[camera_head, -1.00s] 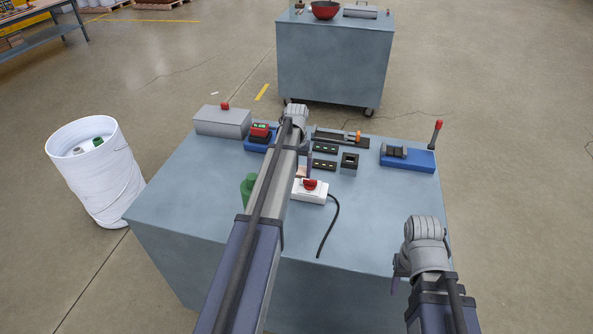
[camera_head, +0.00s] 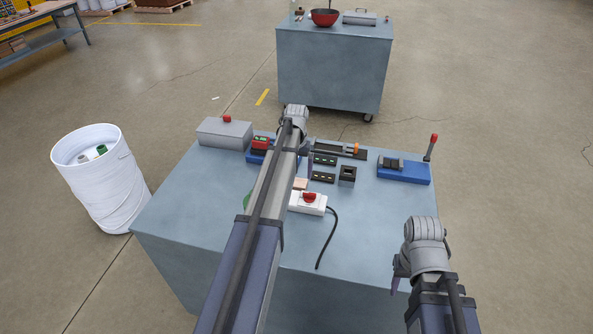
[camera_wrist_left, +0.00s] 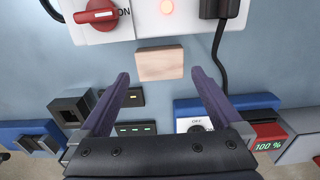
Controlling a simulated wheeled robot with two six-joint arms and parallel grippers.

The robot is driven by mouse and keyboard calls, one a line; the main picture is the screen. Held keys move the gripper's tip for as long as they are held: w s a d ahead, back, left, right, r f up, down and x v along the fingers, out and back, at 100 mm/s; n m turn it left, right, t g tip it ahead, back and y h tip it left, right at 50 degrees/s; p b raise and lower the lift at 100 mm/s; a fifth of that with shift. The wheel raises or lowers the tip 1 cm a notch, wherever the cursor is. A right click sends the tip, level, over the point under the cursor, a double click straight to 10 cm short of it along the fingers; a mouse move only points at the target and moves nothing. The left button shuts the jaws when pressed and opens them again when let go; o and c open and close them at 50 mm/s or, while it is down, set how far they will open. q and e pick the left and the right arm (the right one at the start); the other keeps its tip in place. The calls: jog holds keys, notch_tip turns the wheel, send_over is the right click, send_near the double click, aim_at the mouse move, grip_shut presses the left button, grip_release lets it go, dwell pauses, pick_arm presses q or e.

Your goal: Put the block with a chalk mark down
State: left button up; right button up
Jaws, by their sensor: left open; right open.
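A small pale wooden block (camera_head: 300,184) lies on the grey-blue bench top (camera_head: 190,235), beside a white switch box (camera_head: 318,207). In the left wrist view the block (camera_wrist_left: 160,64) shows just beyond and between my left fingertips, apart from them. I cannot make out a chalk mark on it. My left gripper (camera_wrist_left: 160,77) is open and empty, pointing down over the bench; in the head view my arm mostly hides it. My right gripper (camera_head: 397,276) is open at the bench's front right, with only a finger showing below its wrist.
The switch box has a red knob and a black cable (camera_head: 330,238). Behind are black slotted modules (camera_head: 323,177), a square black socket (camera_head: 347,175), a blue fixture (camera_head: 403,172) and a grey box (camera_head: 224,132). A white bin (camera_head: 105,185) stands left.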

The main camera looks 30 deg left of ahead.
aim_at(297, 182)
pick_arm(q)
notch_tip(297, 182, up, 7)
jog(key=p, duration=0.5)
jog(key=shift+f, duration=0.2)
jog(key=shift+f, duration=0.1)
jog(key=s+d+m, duration=0.3)
jog(key=s+d, duration=1)
jog(key=d, duration=0.2)
jog(key=s+d+m+y, duration=0.1)
jog(key=s+d+m, duration=0.2)
jog(key=s+d, duration=1)
jog(key=d, duration=0.3)
jog(key=shift+s, duration=0.15)
jog(key=shift+d, duration=0.1)
